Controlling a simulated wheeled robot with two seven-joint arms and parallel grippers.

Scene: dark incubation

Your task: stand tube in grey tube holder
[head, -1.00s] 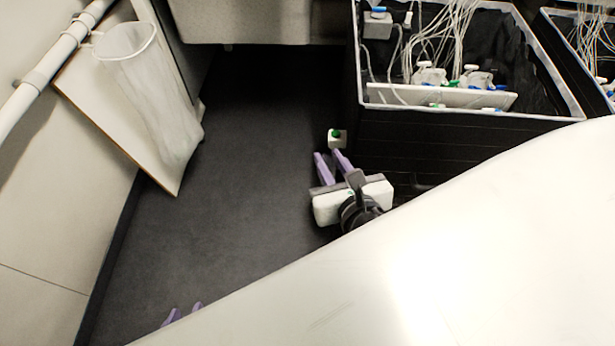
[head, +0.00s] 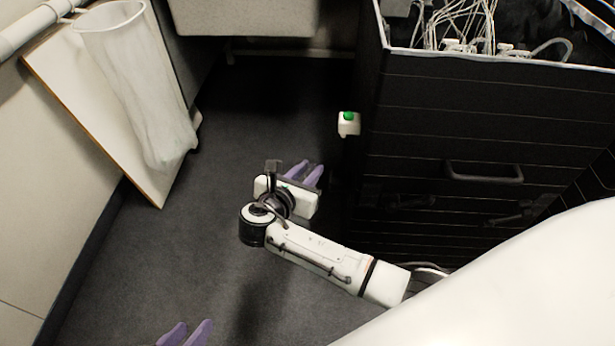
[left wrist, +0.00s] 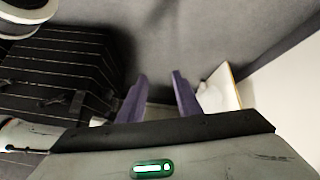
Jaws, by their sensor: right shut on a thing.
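I cannot make out the tube or the grey tube holder in either view. My right gripper (head: 311,168) is in the middle of the head view, over the dark floor and left of the black cabinet. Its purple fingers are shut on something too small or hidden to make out. My left gripper (head: 196,324) shows only its purple fingertips at the bottom edge of the head view. In the left wrist view its fingers (left wrist: 158,80) stand apart with nothing between them, so it is open and empty.
A black ribbed cabinet (head: 470,135) with a handle fills the right, with white cables (head: 455,30) on top. A white box with a green button (head: 348,124) is beside it. Dark floor (head: 150,265) between is free.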

